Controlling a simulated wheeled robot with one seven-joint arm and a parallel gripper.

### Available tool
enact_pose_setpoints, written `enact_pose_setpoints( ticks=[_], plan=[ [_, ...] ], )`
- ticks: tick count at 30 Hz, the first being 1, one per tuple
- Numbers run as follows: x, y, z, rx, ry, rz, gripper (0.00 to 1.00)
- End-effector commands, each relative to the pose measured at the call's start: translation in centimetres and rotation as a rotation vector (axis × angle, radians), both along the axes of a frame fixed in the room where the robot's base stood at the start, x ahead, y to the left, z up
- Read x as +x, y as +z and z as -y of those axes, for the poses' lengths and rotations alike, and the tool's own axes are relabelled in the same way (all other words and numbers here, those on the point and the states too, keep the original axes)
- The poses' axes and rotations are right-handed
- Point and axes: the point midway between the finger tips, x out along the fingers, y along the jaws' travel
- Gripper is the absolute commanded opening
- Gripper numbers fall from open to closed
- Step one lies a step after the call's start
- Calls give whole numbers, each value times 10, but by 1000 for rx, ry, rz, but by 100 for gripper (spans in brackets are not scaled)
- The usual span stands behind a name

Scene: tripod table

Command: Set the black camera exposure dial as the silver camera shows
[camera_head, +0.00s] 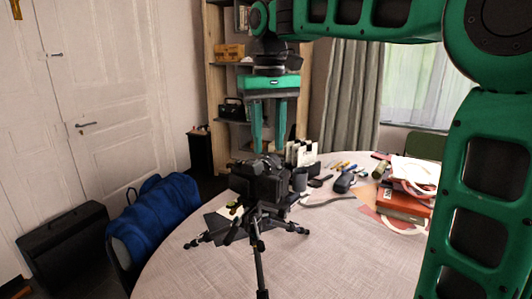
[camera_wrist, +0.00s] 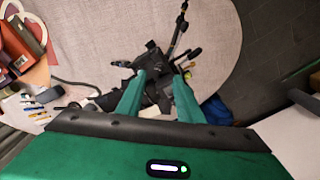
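A black camera (camera_head: 260,183) is mounted on a black tripod (camera_head: 257,240) standing on the round table. My gripper (camera_head: 268,150) points down just above the camera, its two green fingers apart. In the wrist view the gripper (camera_wrist: 160,76) also shows open, with part of the black camera (camera_wrist: 155,90) visible between and beyond the fingers. I cannot tell whether the fingers touch the camera. The exposure dial is too small to make out. I cannot pick out a silver camera in either view.
The round table (camera_head: 190,272) has bare cloth at the front. Behind and right of the tripod lie a dark cylinder (camera_head: 299,180), a black pouch (camera_head: 344,183), pens, and red books (camera_head: 403,207) with a pale bag. A blue bag (camera_head: 155,213) sits at the left.

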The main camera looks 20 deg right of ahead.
Motion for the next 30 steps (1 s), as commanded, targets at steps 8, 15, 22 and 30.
enact_pose_setpoints(
  ticks=[8,15,22,30],
  plan=[
    [2,10,2,-7,-4,1,33],
    [4,19,1,-7,-2,-1,33],
    [4,26,0,-2,-3,-1,33],
    [2,45,-1,1,1,0,33]
  ],
)
